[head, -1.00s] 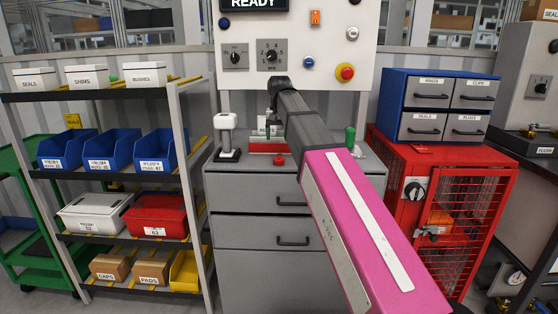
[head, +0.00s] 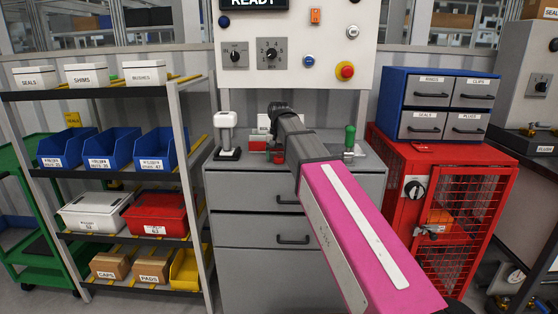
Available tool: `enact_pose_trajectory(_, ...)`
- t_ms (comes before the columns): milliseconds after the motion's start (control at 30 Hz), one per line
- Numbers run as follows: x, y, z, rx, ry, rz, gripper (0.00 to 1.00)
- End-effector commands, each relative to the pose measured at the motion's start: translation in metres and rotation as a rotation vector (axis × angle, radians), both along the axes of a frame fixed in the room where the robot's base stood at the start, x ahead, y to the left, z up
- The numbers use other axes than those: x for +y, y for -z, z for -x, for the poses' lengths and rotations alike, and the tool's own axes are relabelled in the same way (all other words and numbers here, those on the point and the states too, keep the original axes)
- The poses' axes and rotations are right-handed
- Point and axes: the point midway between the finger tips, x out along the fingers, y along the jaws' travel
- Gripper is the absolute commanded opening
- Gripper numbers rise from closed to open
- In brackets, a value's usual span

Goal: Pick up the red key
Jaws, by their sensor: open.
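A small red piece (head: 278,157) sits on the grey drawer cabinet's top, close by the end of my arm; it may be the red key, but it is too small to be sure. Another red part (head: 257,146) shows just left of it, partly hidden by my arm. My gripper (head: 275,138) is over the cabinet top, close to these red parts. Its fingers are small and mostly hidden behind the wrist; it is open, and I cannot tell whether it touches anything.
A white-topped post (head: 227,135) stands left on the cabinet (head: 250,187), and a green-handled tool (head: 350,138) right. Behind is a control panel (head: 295,70) with knobs. A shelf rack (head: 185,115) is left, a red cage cabinet (head: 395,165) right.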

Motion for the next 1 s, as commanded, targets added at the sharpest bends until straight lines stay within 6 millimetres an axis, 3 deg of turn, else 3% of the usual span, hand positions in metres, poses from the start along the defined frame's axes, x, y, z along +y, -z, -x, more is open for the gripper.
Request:
enact_pose_trajectory(67,0.0,0.0,0.0,0.0,0.0,0.0,0.74)
enact_pose_trajectory(233,0.0,-0.001,0.0,0.0,0.0,0.0,0.22)
enact_pose_trajectory(267,0.0,-0.001,0.0,0.0,0.0,0.0,0.16)
enact_pose_trajectory(667,0.0,-0.005,0.0,-0.001,0.0,0.0,0.15)
enact_pose_trajectory(867,0.0,-0.022,-0.001,0.0,-0.001,0.001,0.15)
enact_pose_trajectory(1000,0.0,-0.046,0.006,0.001,-0.002,0.002,0.15)
